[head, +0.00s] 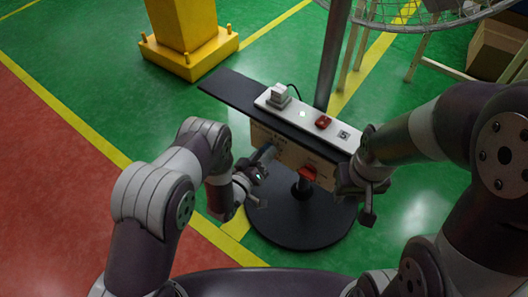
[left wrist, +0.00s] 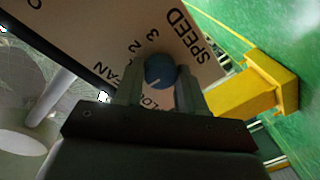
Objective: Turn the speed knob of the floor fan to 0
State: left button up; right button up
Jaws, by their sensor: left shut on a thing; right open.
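The floor fan has a pole (head: 331,60), a wire cage (head: 430,20) and a round dark base (head: 285,232). Its tan control panel (head: 290,152) faces me and also shows in the left wrist view (left wrist: 110,25), printed with SPEED and numbers including 3 and 2. The speed knob (left wrist: 160,69) is round and blue, with a short white line near its lower left edge. My left gripper (left wrist: 158,88) is shut on the knob, a finger on each side; it also shows in the head view (head: 262,165). My right gripper (head: 366,200) is open and empty, right of the panel.
A white power strip (head: 302,113) with a plug (head: 278,96) and red switch (head: 323,121) lies along the dark shelf (head: 232,88). A red part (head: 308,172) sits on the panel's right. A yellow post (head: 188,45) stands behind left; a cardboard box (head: 497,50) is at right.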

pick_arm(q)
jog(key=shift+n, duration=0.5)
jog(key=o, duration=1.1)
jog(key=shift+c, duration=0.2)
jog(key=p+v, duration=0.3)
jog(key=v, duration=0.9)
jog(key=shift+s+a+p, duration=0.25)
jog(key=shift+s+p, duration=0.05)
jog(key=shift+p, duration=0.1)
